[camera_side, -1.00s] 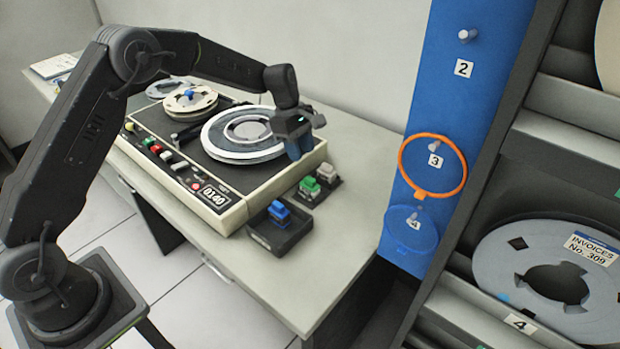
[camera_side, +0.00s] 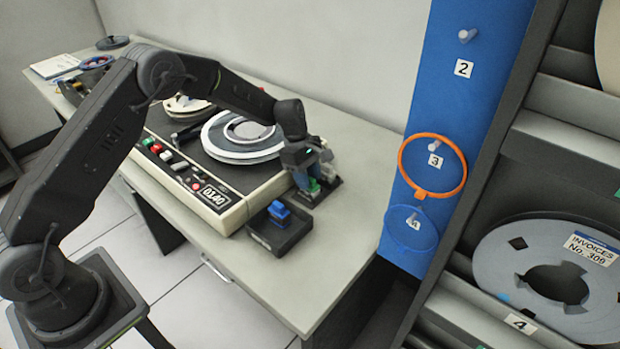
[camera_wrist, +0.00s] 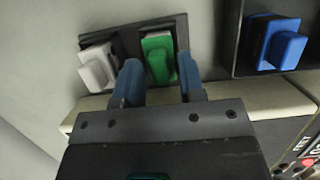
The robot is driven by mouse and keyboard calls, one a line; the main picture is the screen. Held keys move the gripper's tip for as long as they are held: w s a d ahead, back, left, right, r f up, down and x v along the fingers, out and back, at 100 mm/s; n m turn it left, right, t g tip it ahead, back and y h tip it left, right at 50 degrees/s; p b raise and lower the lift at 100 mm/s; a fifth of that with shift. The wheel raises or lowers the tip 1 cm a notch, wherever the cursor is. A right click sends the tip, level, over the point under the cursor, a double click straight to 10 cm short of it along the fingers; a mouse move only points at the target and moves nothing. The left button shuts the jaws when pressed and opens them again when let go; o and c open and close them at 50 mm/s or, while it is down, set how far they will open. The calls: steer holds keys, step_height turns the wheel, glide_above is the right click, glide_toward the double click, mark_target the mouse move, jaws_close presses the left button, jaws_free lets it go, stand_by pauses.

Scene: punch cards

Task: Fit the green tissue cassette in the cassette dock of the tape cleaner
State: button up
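The green tissue cassette (camera_wrist: 158,58) sits in a dark rack beside a white-grey cassette (camera_wrist: 97,65). It also shows in the side view (camera_side: 313,186), partly hidden by my gripper. My gripper (camera_wrist: 160,75) is open, its two blue fingers pointing at the green cassette, one on each side of its near end. I cannot tell whether they touch it. The tape cleaner (camera_side: 210,190) is the cream and black machine with reels, left of the rack. A dark tray (camera_side: 282,238) in front of it holds a blue cassette (camera_side: 278,211); it may be the dock.
The desk (camera_side: 340,220) is clear to the right of the rack and tray. A blue panel (camera_side: 480,60) with pegs, an orange ring (camera_side: 433,165) and a blue ring (camera_side: 411,231) stands at the right. Shelves with reels are beyond it.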

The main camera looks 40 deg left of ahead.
steer(key=c, duration=0.5)
steer(key=shift+o, duration=0.2)
steer(key=shift+r, duration=3.05)
step_height(320, 180, up, 14)
steer(key=s+a+n+t+y, duration=0.1)
steer(key=s+a+n, duration=0.4)
steer(key=a, duration=0.7)
steer(key=s+a+n+t+y, duration=0.1)
steer(key=s+a+n, duration=0.2)
steer(key=a+n, duration=0.7)
steer(key=s+a+n+t+y, duration=0.1)
steer(key=s+a+n, duration=0.2)
steer(key=a, duration=1.2)
steer(key=shift+s+a+f, duration=0.1)
steer(key=shift+a+f, duration=0.05)
steer(key=shift+f, duration=1.45)
steer(key=shift+s+a+f, duration=0.1)
steer(key=shift+f, duration=1.55)
steer(key=shift+s+a+f, duration=0.1)
steer(key=shift+a+f, duration=0.05)
steer(key=shift+f, duration=1.45)
